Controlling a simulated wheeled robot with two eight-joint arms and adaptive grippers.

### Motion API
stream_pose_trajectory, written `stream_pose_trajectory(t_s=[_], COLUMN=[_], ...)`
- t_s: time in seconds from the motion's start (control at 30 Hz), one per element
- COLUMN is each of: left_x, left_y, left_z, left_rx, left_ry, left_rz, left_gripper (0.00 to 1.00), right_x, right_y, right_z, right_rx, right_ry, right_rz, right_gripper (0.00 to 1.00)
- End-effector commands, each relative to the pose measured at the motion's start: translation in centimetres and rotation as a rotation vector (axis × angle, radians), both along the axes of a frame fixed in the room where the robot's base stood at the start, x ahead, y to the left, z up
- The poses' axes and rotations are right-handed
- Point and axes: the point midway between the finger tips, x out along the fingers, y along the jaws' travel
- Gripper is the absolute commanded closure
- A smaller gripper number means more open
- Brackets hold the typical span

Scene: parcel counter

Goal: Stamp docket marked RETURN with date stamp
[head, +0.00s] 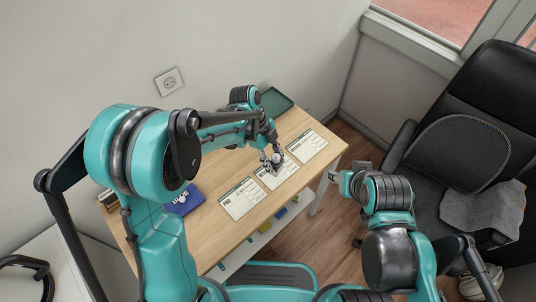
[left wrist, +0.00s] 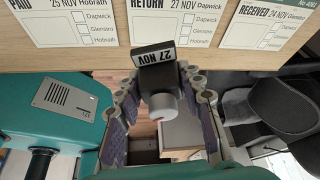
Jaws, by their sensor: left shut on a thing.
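The RETURN docket (head: 270,183) lies on the wooden counter (head: 215,240), between the PAID docket (head: 240,198) and the RECEIVED docket (head: 306,145). In the left wrist view the RETURN docket (left wrist: 172,20) is the middle card and reads 27 NOV, Dapwick. My left gripper (head: 272,160) is over this docket, shut on the date stamp (head: 276,158). In the left wrist view the stamp (left wrist: 160,102) sits between the fingers, its dark head showing 27 NOV at the docket's lower edge. I cannot tell whether it touches the paper. My right gripper (head: 338,178) is beyond the counter's right edge; its fingers are unclear.
A dark green tray (head: 273,103) lies at the counter's far end. A blue item with white letters (head: 185,200) lies at its left. A lower shelf (head: 240,252) holds coloured things. A black chair (head: 450,165) with a grey cloth (head: 480,210) stands at the right.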

Motion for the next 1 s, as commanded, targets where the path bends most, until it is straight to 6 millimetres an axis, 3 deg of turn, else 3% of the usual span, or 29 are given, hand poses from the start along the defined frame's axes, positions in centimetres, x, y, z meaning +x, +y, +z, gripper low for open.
stream_pose_trajectory(t_s=[0.57, 1.0], left_x=[0.0, 0.0], left_y=[0.0, 0.0], left_z=[-5.2, -5.3], left_rx=[0.001, 0.001], left_ry=[0.0, -0.001], left_rz=[0.003, 0.004], left_gripper=[1.0, 1.0], right_x=[0.0, 0.0], right_y=[0.0, 0.0], right_z=[-3.8, -3.9], right_rx=[0.0, 0.0], right_ry=[0.0, 0.0], right_rz=[0.0, 0.0], right_gripper=[0.6, 0.6])
